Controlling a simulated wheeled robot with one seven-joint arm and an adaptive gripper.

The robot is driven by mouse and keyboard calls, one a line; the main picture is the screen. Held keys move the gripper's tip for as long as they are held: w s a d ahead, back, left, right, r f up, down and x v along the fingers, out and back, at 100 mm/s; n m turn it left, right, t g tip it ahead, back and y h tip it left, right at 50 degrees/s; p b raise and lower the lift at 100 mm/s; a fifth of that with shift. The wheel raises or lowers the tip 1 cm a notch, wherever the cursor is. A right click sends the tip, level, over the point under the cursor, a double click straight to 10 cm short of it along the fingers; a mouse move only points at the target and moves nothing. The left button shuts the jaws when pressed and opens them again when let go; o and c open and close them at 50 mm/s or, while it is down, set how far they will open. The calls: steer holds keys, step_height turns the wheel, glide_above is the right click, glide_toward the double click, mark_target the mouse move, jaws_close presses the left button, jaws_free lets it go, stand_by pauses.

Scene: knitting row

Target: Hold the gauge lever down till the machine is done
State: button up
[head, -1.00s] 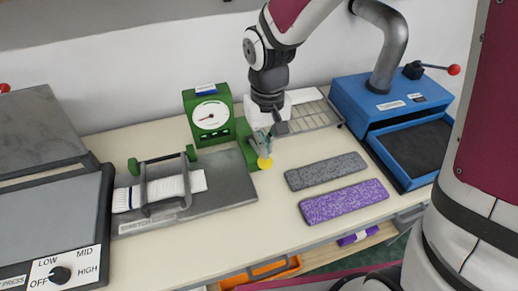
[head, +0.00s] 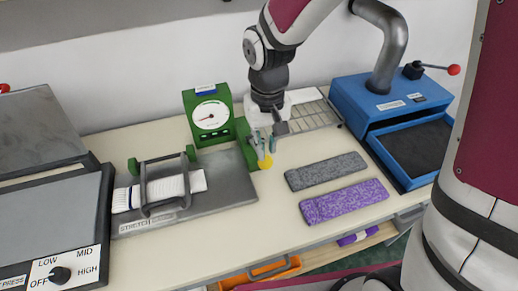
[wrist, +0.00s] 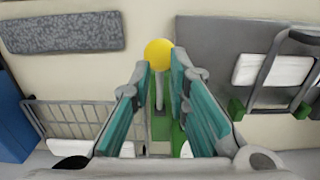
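The green stretch gauge (head: 224,142) has a white dial whose needle points left. Its lever ends in a yellow knob (head: 265,161), low and just above the table; the knob and grey rod also show in the wrist view (wrist: 159,54). My gripper (head: 266,150) is at the lever, above and behind the knob. In the wrist view its two teal-padded fingers (wrist: 161,85) stand apart with the rod between them, with a gap seen on each side. A white knitted strip (head: 172,189) lies under the grey clamp frame on the stretch plate (head: 228,182).
A grey knitted piece (head: 325,171) and a purple one (head: 343,201) lie right of the lever. A wire rack (head: 312,116) stands behind. A blue machine (head: 389,120) is at right, a press (head: 45,225) at left. The table front is clear.

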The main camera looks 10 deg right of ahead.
mark_target(266, 157)
steer(key=shift+f, duration=0.15)
steer(key=shift+f+b, duration=1)
steer(key=shift+f, duration=1)
steer(key=shift+s+f+b, duration=0.2)
steer(key=shift+f+b, duration=0.4)
steer(key=shift+f, duration=0.45)
steer(key=shift+s+f+b, duration=0.15)
steer(key=shift+f+b, duration=0.45)
steer(key=shift+f, duration=0.4)
stand_by(0.5)
steer(key=shift+s+r+p, duration=0.1)
steer(key=shift+r+p, duration=3.5)
steer(key=shift+r, duration=1.75)
steer(key=shift+r+p, duration=0.65)
steer(key=shift+r, duration=0.6)
